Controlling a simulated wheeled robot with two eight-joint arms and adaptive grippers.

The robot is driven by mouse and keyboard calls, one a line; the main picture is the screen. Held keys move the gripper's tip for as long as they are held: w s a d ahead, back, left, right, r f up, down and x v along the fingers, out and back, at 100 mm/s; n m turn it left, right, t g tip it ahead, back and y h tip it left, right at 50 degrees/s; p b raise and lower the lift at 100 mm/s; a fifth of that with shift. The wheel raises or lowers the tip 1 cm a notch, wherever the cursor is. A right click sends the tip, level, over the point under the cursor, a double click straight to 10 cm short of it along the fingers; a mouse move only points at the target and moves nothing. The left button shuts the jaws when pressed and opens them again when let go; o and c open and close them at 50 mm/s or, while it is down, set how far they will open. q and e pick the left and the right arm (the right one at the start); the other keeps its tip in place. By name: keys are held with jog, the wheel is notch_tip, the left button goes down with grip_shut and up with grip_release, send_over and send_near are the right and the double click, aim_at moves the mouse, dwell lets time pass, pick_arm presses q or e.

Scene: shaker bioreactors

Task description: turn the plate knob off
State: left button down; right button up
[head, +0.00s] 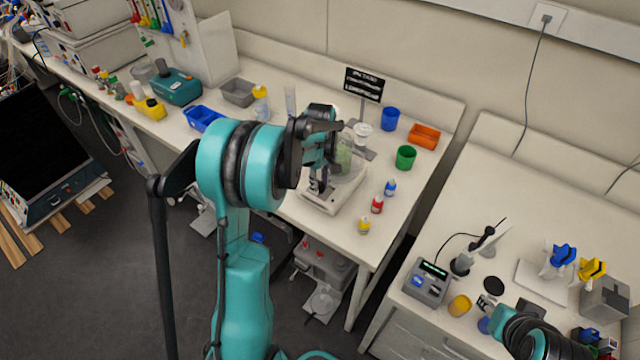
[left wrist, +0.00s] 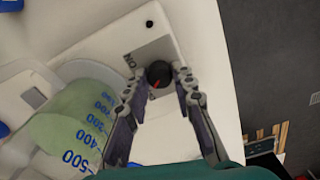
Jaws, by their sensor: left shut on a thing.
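The plate is a white stirrer-type base (head: 345,202) on the bench; its pale top also shows in the left wrist view (left wrist: 185,35).
Small red (head: 377,205), blue (head: 390,188) and yellow (head: 364,226) bottles stand right of the plate. A green cup (head: 405,157), a blue cup (head: 390,119) and an orange bin (head: 424,136) stand behind them. A gap separates this bench from the right bench.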

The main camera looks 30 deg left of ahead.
aim_at(320, 186)
pick_arm(q)
jog(key=shift+n, duration=1.2)
jog(key=c, duration=1.3)
grip_release()
jog(key=shift+o, duration=0.2)
jog(key=shift+r, duration=0.1)
notch_tip(320, 186, up, 12)
